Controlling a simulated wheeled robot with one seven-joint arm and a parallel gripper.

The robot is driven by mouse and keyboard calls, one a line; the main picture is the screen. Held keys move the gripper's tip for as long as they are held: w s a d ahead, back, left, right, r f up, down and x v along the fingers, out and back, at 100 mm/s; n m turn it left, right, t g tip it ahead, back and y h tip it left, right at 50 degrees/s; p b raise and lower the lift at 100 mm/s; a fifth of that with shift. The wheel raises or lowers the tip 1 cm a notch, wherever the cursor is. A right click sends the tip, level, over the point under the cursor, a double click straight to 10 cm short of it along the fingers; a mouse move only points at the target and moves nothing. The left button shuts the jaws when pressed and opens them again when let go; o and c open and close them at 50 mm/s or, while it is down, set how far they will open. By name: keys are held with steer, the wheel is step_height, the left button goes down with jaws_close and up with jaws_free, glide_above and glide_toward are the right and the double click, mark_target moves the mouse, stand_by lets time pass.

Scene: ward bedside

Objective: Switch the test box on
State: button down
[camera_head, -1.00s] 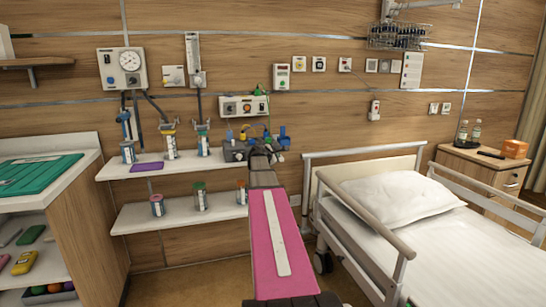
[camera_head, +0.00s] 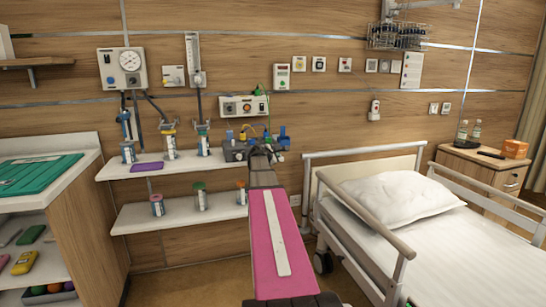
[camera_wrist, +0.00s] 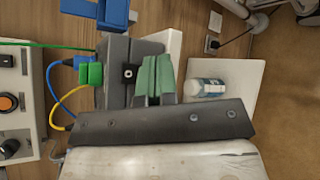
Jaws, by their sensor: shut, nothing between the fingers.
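The test box appears to be the dark grey box (camera_head: 234,151) at the right end of the upper shelf. In the wrist view the grey box (camera_wrist: 115,55) has blue and green plugs on it and a small black square part with a pale centre (camera_wrist: 128,73). My gripper (camera_wrist: 155,62) has its two green fingers together, with nothing between them. The fingertips are just beside the box, right of the black part; I cannot tell whether they touch. In the head view my gripper (camera_head: 262,152) hides part of the box.
A wall panel (camera_head: 244,107) with an orange knob is above the box, with green, yellow and blue cables near it. A blue holder (camera_wrist: 100,10) stands beside the box. Jars stand on the shelves (camera_head: 125,172). The bed rail (camera_head: 365,210) is close on the right.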

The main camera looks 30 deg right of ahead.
steer(key=shift+w, duration=0.1)
steer(key=shift+w+d, duration=0.1)
steer(key=shift+w, duration=0.2)
steer(key=shift+w+d, duration=0.1)
steer(key=shift+w, duration=0.2)
stand_by(0.6)
steer(key=shift+s, duration=0.15)
steer(key=shift+s+a, duration=0.2)
steer(key=shift+s, duration=0.4)
steer(key=s, duration=0.3)
steer(key=s+a, duration=0.1)
steer(key=shift+s+r, duration=0.35)
steer(key=shift+s, duration=0.05)
stand_by(0.3)
steer(key=shift+a, duration=0.1)
